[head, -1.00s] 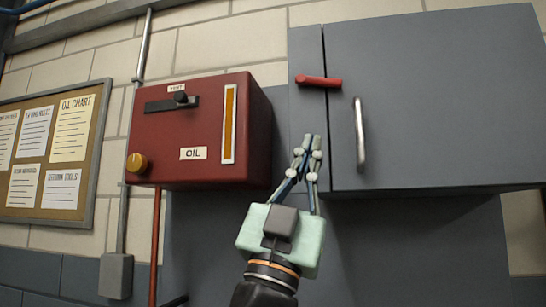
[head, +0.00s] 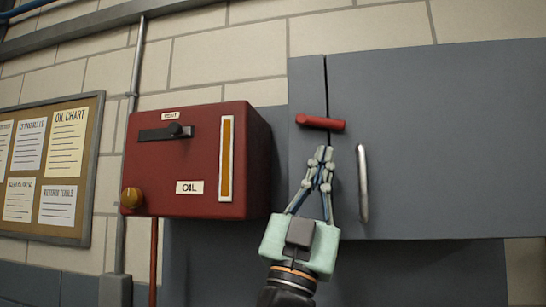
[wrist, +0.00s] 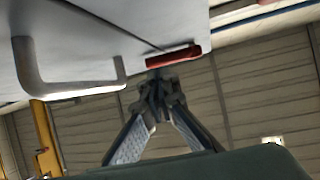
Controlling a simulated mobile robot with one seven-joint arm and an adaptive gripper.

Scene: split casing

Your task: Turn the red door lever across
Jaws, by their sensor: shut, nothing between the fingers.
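The red door lever (head: 320,122) lies nearly level across the seam at the upper left of the grey cabinet door (head: 430,140). It also shows in the wrist view (wrist: 173,56), just beyond the fingertips. My gripper (head: 324,152) is shut and empty, pointing up, with its tips just below the lever in the head view. In the wrist view the tips (wrist: 156,80) appear close under the lever's left part. I cannot tell whether they touch it.
The metal door handle (head: 363,184) stands upright just right of my gripper; it also shows in the wrist view (wrist: 75,84). A red oil box (head: 160,190) with a knob and slider is to the left. A notice board (head: 92,115) hangs farther left.

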